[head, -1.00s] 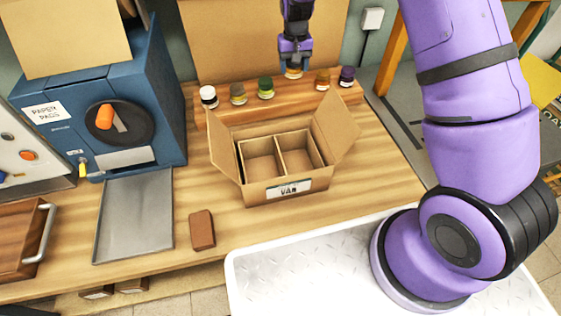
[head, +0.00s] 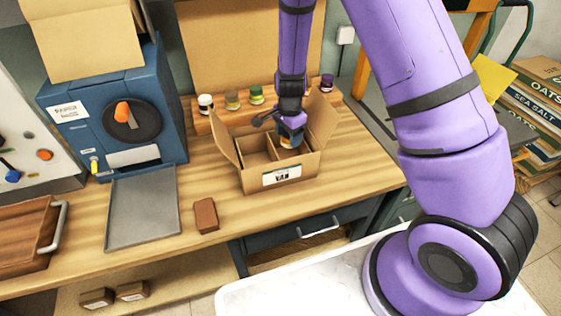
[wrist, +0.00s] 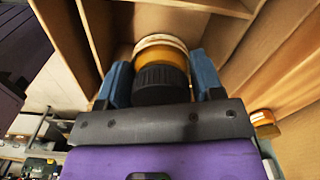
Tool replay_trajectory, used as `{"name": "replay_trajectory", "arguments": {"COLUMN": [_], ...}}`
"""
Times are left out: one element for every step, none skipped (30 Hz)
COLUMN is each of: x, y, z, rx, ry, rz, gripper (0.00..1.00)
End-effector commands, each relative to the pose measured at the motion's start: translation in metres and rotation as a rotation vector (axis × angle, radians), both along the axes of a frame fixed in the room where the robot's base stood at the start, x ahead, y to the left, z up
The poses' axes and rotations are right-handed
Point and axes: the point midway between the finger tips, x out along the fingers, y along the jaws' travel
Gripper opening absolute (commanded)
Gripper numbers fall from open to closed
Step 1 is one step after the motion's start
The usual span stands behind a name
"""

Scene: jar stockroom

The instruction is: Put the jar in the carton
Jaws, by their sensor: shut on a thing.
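My gripper (head: 291,137) is shut on a jar with a dark lid and amber contents. In the wrist view the jar (wrist: 161,52) sits between the blue fingers, lid toward me. The open cardboard carton (head: 295,175), labelled VAN, stands on the wooden counter with its flaps up and a divider inside. My gripper is over the carton's right-hand compartment, with the jar at or just inside its opening. Carton walls surround the jar in the wrist view (wrist: 205,35). The jar's base and the compartment floor are hidden, so I cannot tell whether they touch.
Jars with white (head: 205,102), olive (head: 232,100), green (head: 256,95) and purple (head: 327,83) lids stand on the wooden ledge behind. A brown block (head: 206,215) and a grey metal tray (head: 143,210) lie to the left, below the blue machine (head: 165,110).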

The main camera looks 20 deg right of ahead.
Motion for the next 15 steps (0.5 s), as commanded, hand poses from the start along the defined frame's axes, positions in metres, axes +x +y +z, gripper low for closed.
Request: {"name": "replay_trajectory", "arguments": {"x": [0.000, 0.000, 0.000, 0.000, 0.000, 0.000, 0.000, 0.000, 0.000, 0.000, 0.000, 0.000, 0.000, 0.000, 0.000], "y": [-0.001, -0.001, -0.001, -0.001, -0.001, -0.001, -0.001, 0.000, 0.000, 0.000, -0.001, -0.001, -0.001, -0.001, -0.001], "z": [-0.011, -0.016, -0.023, -0.027, -0.031, -0.035, -0.037, -0.039, -0.041, -0.043, -0.045, -0.048, -0.050, -0.054, -0.059], "rx": [-0.001, 0.000, 0.000, -0.001, 0.000, 0.000, 0.001, 0.000, 0.000, 0.000, 0.000, -0.001, 0.000, 0.000, 0.000], "ry": [0.003, 0.004, 0.003, 0.002, 0.003, 0.002, 0.001, 0.001, 0.000, 0.000, 0.001, 0.002, 0.002, 0.002, 0.002], "rz": [-0.001, 0.000, 0.001, 0.000, 0.000, 0.000, 0.001, 0.001, 0.002, 0.002, 0.002, 0.002, 0.001, 0.001, 0.001], "gripper": [0.30, 0.30, 0.30, 0.30, 0.30, 0.30, 0.30, 0.30, 0.30, 0.30, 0.30, 0.30, 0.30, 0.30, 0.30]}}
